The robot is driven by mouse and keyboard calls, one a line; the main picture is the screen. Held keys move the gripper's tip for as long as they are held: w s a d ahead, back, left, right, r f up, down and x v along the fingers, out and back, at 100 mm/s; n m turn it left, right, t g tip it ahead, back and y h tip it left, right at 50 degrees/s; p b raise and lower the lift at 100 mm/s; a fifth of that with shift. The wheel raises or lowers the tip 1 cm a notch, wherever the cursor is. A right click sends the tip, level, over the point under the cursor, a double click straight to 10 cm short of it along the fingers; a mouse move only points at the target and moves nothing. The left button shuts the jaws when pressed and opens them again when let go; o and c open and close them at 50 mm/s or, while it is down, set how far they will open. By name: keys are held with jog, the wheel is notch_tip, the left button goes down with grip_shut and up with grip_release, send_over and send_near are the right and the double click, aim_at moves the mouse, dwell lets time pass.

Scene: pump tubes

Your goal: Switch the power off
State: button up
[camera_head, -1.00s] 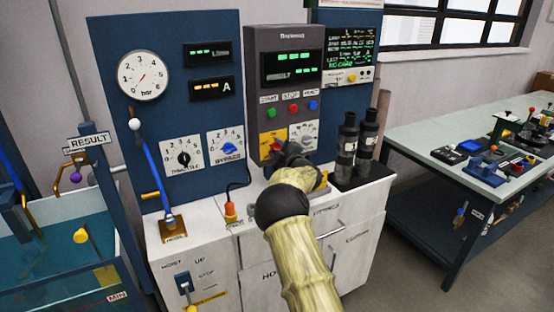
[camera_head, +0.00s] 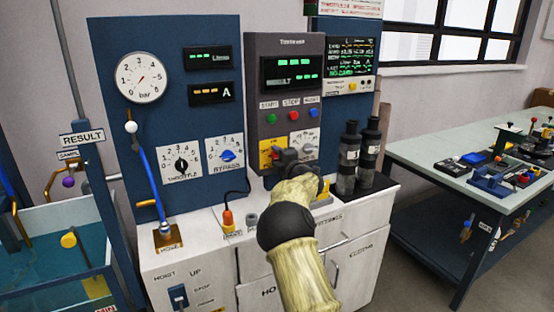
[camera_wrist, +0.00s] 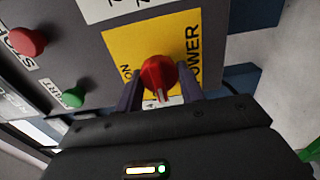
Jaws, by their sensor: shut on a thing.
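The red power knob (camera_wrist: 158,74) sits on a yellow plate (camera_wrist: 120,45) marked POWER and ON in the wrist view. My gripper (camera_wrist: 160,90) has one dark finger on each side of the knob and is shut on it.
Green, red and blue buttons (camera_head: 291,114) sit above the plate. A white dial (camera_head: 304,144) is just right of it. Dark bottles (camera_head: 349,157) stand on the counter to the right.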

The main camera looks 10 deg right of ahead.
jog(key=shift+f, duration=0.1)
jog(key=o, duration=1)
jog(key=b+v, duration=0.2)
jog(key=v, duration=1.5)
jog(key=shift+s, duration=0.2)
